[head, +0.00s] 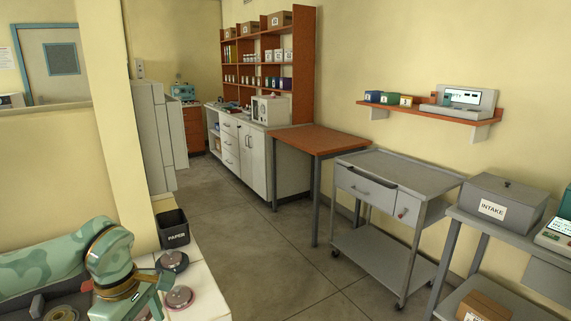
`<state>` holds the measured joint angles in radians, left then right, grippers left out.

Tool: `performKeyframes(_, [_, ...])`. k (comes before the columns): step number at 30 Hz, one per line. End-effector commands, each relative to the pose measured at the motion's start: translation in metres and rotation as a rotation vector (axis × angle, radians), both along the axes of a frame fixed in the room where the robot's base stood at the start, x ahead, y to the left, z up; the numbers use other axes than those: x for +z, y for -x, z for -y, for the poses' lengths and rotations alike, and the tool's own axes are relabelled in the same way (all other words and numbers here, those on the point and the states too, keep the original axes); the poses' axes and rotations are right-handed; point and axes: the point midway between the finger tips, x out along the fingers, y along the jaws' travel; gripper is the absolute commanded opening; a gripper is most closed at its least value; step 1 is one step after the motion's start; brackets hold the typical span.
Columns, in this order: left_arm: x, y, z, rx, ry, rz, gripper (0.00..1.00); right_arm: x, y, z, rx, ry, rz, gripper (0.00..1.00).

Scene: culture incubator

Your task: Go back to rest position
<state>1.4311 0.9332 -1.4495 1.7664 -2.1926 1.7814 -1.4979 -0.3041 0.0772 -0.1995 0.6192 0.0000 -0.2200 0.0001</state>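A green patterned arm with orange rings comes in from the lower left, and I take it as my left arm. Its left gripper (132,303) hangs low over a white-topped bench (205,285), with its lower end at the bottom edge of the picture. Its fingertips are not clear enough to show whether it is open or shut, and I see nothing held in it. My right arm and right gripper are not in view.
Round lidded items, one dark (172,262) and one pinkish (179,297), are close beside the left gripper. A black PAPER bin (173,229) stands behind. A grey cart (385,262) and a grey INTAKE box (503,203) are right. Open floor (262,262) lies between.

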Motion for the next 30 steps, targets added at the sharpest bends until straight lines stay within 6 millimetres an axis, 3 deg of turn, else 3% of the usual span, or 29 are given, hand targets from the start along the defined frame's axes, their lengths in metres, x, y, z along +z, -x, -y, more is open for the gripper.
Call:
performKeyframes(5, [-0.017, -0.002, 0.029, 0.064, 0.13, -0.045, 0.82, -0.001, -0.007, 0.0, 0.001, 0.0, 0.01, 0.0])
performKeyframes(11, [-0.042, -0.007, 0.08, 0.223, 0.373, -0.143, 0.82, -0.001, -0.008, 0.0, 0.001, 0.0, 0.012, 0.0])
performKeyframes(17, [-0.072, -0.019, 0.144, 0.582, 0.746, -0.339, 0.82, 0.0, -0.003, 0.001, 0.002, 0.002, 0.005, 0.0])
performKeyframes(20, [-0.098, -0.034, 0.167, 0.921, 0.979, -0.507, 0.82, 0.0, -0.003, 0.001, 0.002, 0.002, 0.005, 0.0])
performKeyframes(22, [-0.135, -0.046, 0.168, 1.284, 1.151, -0.667, 0.82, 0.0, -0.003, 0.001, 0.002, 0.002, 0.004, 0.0])
performKeyframes(25, [-0.214, -0.046, 0.137, 1.884, 1.315, -0.881, 0.82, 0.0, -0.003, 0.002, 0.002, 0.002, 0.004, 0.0])
performKeyframes(29, [-0.31, -0.003, 0.09, 2.487, 1.346, -1.018, 0.82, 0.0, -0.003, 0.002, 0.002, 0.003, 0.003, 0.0])
performKeyframes(30, [-0.338, 0.018, 0.077, -2.645, -1.324, 1.034, 0.82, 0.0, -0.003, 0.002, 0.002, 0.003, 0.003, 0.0])
